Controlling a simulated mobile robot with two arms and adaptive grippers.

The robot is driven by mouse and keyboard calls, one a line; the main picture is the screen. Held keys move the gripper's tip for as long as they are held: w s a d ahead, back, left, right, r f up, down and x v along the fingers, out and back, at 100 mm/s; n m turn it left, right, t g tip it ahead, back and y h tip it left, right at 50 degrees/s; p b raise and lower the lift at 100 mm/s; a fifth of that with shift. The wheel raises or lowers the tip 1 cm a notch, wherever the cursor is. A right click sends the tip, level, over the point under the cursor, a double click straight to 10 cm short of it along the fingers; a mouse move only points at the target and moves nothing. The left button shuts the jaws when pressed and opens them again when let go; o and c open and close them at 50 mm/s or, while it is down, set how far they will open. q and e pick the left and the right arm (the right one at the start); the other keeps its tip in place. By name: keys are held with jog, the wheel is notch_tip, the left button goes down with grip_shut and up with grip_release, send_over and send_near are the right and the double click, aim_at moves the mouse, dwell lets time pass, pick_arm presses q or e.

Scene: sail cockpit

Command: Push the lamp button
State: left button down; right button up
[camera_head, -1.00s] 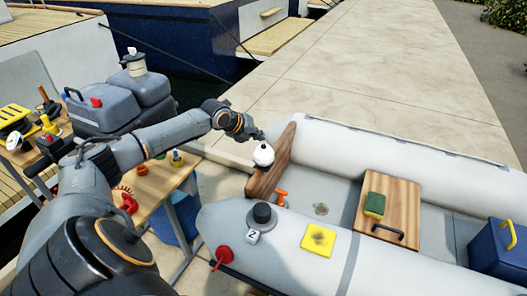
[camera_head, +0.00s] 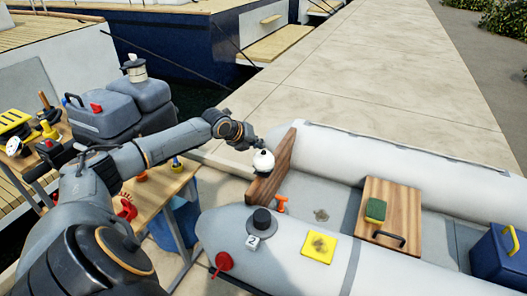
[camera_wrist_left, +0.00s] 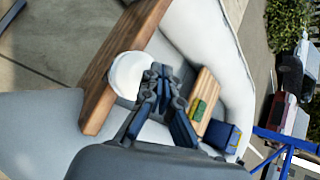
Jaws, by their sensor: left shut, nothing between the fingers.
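The lamp (camera_head: 263,162) is a small white rounded body with a dark base, standing against the wooden transom board (camera_head: 272,172) of the grey inflatable boat. In the left wrist view the lamp shows as a white disc (camera_wrist_left: 128,76) beside the board (camera_wrist_left: 118,70). My left gripper (camera_head: 260,146) is shut and empty, its fingertips right at the top of the lamp. In the left wrist view my left gripper (camera_wrist_left: 163,73) overlaps the lamp's edge; I cannot tell whether it touches. The button itself cannot be made out. My right gripper is out of view.
The boat's near tube (camera_head: 290,259) carries a black round fitting (camera_head: 262,221) and a yellow pad (camera_head: 318,247). A wooden seat (camera_head: 396,205) with a green sponge (camera_head: 375,210) lies to the right. Grey canisters (camera_head: 105,122) stand at the left.

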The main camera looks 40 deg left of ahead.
aim_at(259, 155)
pick_arm(q)
jog(key=shift+f, duration=0.15)
dwell(0.4)
jog(key=shift+f, duration=0.4)
dwell(0.4)
jog(key=shift+r+p, duration=0.45)
jog(key=shift+r, duration=0.2)
notch_tip(259, 155, up, 6)
jog(key=p, duration=0.5)
dwell(0.4)
